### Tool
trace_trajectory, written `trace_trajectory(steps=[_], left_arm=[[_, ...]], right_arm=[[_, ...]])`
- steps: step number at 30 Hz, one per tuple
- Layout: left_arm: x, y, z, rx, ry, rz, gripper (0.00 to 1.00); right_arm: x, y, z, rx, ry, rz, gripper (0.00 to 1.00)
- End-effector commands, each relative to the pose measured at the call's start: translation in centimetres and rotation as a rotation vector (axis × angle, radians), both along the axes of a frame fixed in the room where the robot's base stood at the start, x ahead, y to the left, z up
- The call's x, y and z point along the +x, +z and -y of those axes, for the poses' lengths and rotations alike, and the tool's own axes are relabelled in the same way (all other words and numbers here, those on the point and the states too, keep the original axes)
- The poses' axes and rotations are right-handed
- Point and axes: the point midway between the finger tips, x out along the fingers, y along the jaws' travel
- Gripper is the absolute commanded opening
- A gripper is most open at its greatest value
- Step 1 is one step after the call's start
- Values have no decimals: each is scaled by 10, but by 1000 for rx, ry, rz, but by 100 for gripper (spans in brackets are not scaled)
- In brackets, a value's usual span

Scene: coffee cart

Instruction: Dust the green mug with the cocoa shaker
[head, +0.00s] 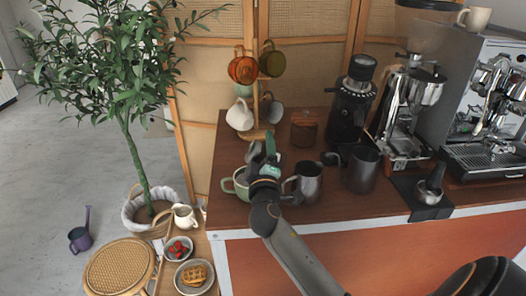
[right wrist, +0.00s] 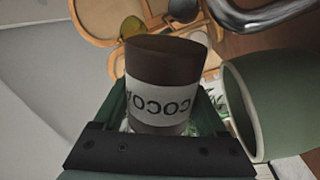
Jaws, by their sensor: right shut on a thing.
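In the right wrist view the brown cocoa shaker (right wrist: 165,70), with a white COCOA label that reads upside down there, sits between the fingers of my right gripper (right wrist: 165,110). The gripper is shut on it. In the head view my right gripper (head: 264,160) is above the counter, just right of and over the green mug (head: 240,184), and partly covers it. The mug stands upright on the counter. In the right wrist view the green mug (right wrist: 285,95) is close beside the shaker, apart from it. The shaker is mostly hidden in the head view. My left gripper is not in view.
A steel jug (head: 308,183) stands close right of my gripper, with another dark jug (head: 362,170) beyond. Behind are a mug tree with hanging mugs (head: 242,68), a brown jar (head: 304,128), a grinder (head: 350,105) and an espresso machine (head: 480,100).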

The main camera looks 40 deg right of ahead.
Motion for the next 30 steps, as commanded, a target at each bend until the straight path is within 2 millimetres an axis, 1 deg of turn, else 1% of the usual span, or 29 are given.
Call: trace_trajectory(steps=[6, 20, 30], left_arm=[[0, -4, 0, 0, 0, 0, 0], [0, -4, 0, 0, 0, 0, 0], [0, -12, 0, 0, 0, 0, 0]], right_arm=[[0, 2, 0, 35, -1, 24, 11], [0, 2, 0, 44, -1, 30, 11], [1, 4, -2, 124, 0, 78, 11]])
